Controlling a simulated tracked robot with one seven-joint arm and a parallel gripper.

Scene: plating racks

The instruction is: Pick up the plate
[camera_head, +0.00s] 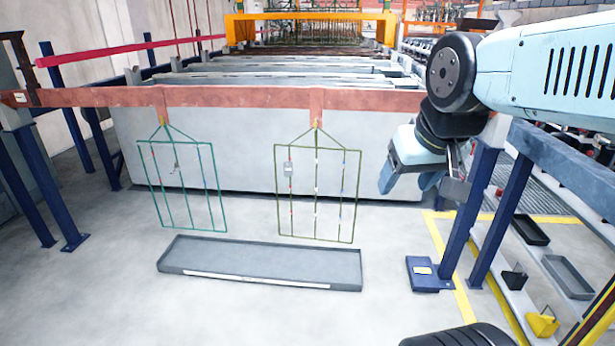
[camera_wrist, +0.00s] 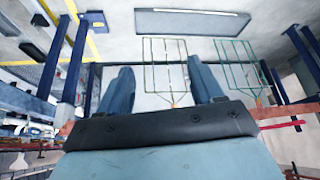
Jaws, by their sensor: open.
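A small light-grey plate (camera_head: 288,169) hangs in the upper left part of an olive wire rack (camera_head: 317,195). The rack hangs from a red-brown beam (camera_head: 240,98). My gripper (camera_head: 408,184) is to the right of this rack, apart from it, with its fingers pointing down. In the wrist view, which is upside down, my gripper (camera_wrist: 160,66) is open and empty. The olive rack (camera_wrist: 165,65) shows beyond and between its fingers. The plate is too small to make out there.
A green rack (camera_head: 183,187) hangs left of the olive one, with a small piece in it. A long grey tray (camera_head: 260,283) lies on the floor below both. A large grey tank (camera_head: 250,150) stands behind. Blue posts (camera_head: 470,215) and a shelf with bins (camera_head: 567,277) are at right.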

